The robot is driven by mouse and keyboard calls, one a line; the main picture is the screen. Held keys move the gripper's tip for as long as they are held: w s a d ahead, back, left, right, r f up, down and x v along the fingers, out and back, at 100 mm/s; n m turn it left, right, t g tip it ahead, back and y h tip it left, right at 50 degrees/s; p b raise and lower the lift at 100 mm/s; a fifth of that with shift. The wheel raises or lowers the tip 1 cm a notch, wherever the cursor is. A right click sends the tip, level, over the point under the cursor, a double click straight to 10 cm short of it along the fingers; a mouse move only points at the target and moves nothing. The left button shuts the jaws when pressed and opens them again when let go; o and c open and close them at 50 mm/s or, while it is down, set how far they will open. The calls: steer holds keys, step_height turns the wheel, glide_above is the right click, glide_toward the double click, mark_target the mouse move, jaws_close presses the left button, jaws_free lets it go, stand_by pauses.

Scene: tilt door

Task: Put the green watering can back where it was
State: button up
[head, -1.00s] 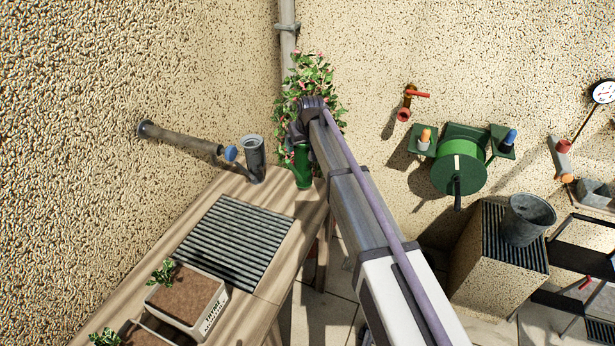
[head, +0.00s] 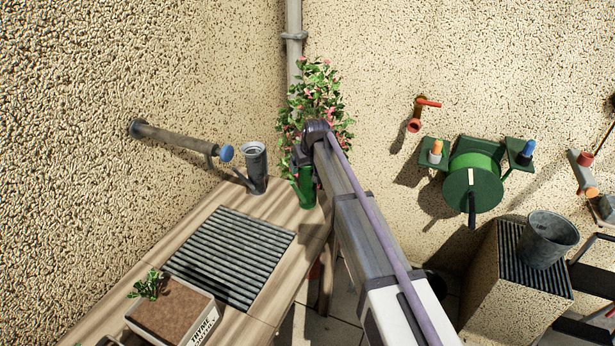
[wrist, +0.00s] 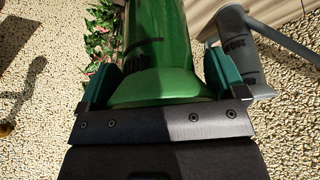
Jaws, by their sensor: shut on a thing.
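The green watering can (head: 306,187) is at the far right corner of the wooden bench (head: 205,215), partly hidden by my arm. In the wrist view the green can (wrist: 158,40) is between the two fingers of my gripper (wrist: 160,78), which is shut on it. The can looks upright in the head view. I cannot tell whether its base touches the bench top. A grey watering can (head: 256,172) stands just left of it on the bench. The grey can (wrist: 238,48) also shows close beyond the right finger in the wrist view.
A flowering plant (head: 318,95) is behind the green can by the drainpipe (head: 293,38). A wall pipe with a blue end (head: 180,138) is at left. A slatted grate (head: 230,256) and a planter (head: 170,312) occupy the bench. A green hose reel (head: 473,185) is on the right wall.

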steer(key=shift+w+f, duration=0.1)
steer(key=shift+f, duration=0.8)
steer(key=shift+r, duration=0.35)
steer(key=shift+f, duration=0.15)
steer(key=o, duration=1.4)
steer(key=shift+f, duration=0.1)
steer(key=shift+o, duration=0.7)
steer(key=shift+r+p, duration=0.4)
steer(key=shift+r, duration=0.1)
steer(key=p+v, duration=1)
steer(key=v, duration=0.1)
steer(key=shift+r, duration=0.2)
